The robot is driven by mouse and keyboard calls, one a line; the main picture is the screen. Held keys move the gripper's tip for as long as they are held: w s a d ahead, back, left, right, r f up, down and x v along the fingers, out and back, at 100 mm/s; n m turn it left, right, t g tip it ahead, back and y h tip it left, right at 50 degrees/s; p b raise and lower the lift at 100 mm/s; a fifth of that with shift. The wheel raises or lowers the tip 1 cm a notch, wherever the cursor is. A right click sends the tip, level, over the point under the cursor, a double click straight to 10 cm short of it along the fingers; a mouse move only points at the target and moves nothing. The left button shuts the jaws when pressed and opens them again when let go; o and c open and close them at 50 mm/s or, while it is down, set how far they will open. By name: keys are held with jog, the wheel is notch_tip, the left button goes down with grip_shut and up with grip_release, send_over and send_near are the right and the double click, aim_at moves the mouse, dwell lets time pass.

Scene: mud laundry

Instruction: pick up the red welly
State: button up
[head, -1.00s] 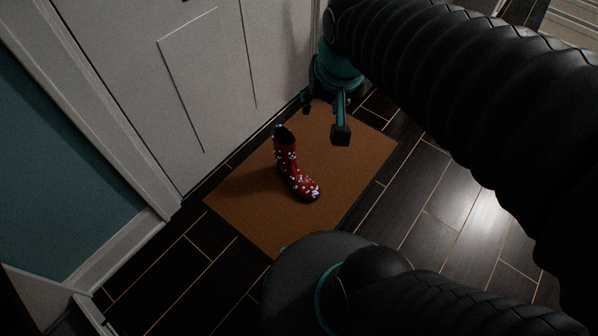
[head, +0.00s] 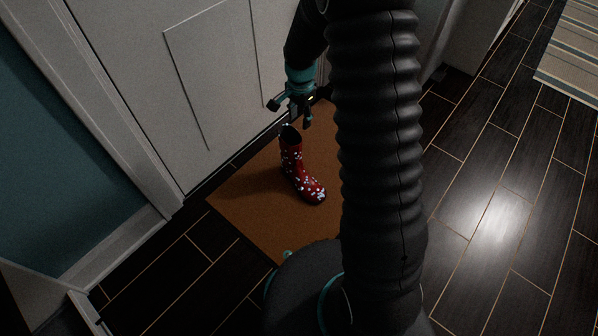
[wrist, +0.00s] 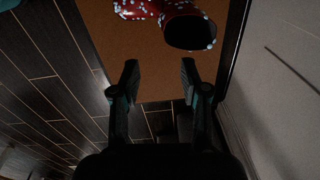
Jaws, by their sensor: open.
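The red welly (head: 297,169) with white spots stands upright on the brown mat (head: 242,207) in the head view, its toe toward the lower right. In the wrist view the welly (wrist: 152,11) shows at the top edge, with its dark round opening facing the camera and its toe part cut off. My gripper (head: 292,108) is just behind and above the welly's top in the head view. In the wrist view my gripper (wrist: 160,75) is open, with nothing between its fingers, and the welly lies beyond the fingertips.
A white door (head: 215,75) stands close behind the mat and beside my gripper. A teal wall (head: 60,170) is at the left. Dark floor boards (head: 480,190) are clear at the right, with a striped rug (head: 575,50) at the far right.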

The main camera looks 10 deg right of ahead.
jog(key=m+b, duration=0.1)
send_over(299, 153)
jog(key=f, duration=1.2)
jog(key=shift+w+f, duration=0.25)
jog(key=shift+f, duration=0.05)
jog(key=shift+f+b, duration=0.45)
jog(key=shift+f, duration=2.7)
jog(key=shift+c, duration=0.2)
grip_shut()
